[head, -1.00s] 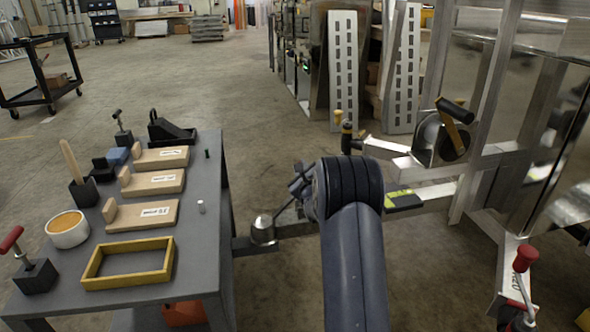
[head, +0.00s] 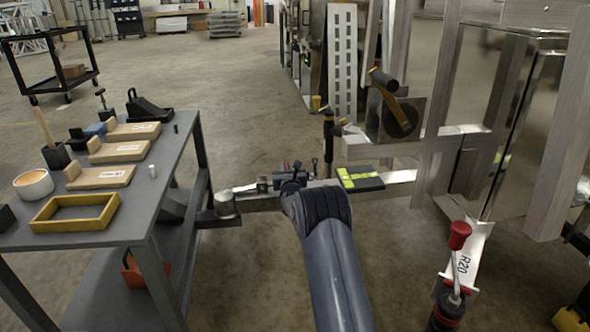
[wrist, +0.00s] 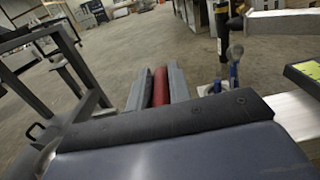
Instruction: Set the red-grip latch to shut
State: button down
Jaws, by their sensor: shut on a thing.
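My gripper shows in the wrist view (wrist: 158,82) with its two grey fingers closed on either side of a red grip (wrist: 160,88), which I take to be the latch's. In the head view my arm reaches forward to the trailer's metal tongue (head: 405,176), and my wrist hides most of the gripper. The red grip cannot be made out there, and the latch's angle cannot be told. The tongue's rounded end (head: 227,203) is left of my wrist, near the table.
A grey table (head: 120,215) with a yellow frame (head: 75,212) and wooden blocks stands at left. A red-knobbed post (head: 459,236) stands at lower right. A black-and-yellow pad (head: 360,178) lies on the tongue. A winch (head: 392,115) is behind it. Open floor lies beyond.

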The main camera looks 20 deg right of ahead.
jog(key=shift+a+f, duration=0.25)
jog(key=shift+f, duration=0.15)
jog(key=c, duration=1.3)
grip_release()
jog(key=shift+a, duration=0.1)
jog(key=shift+c, duration=0.2)
jog(key=shift+r, duration=0.1)
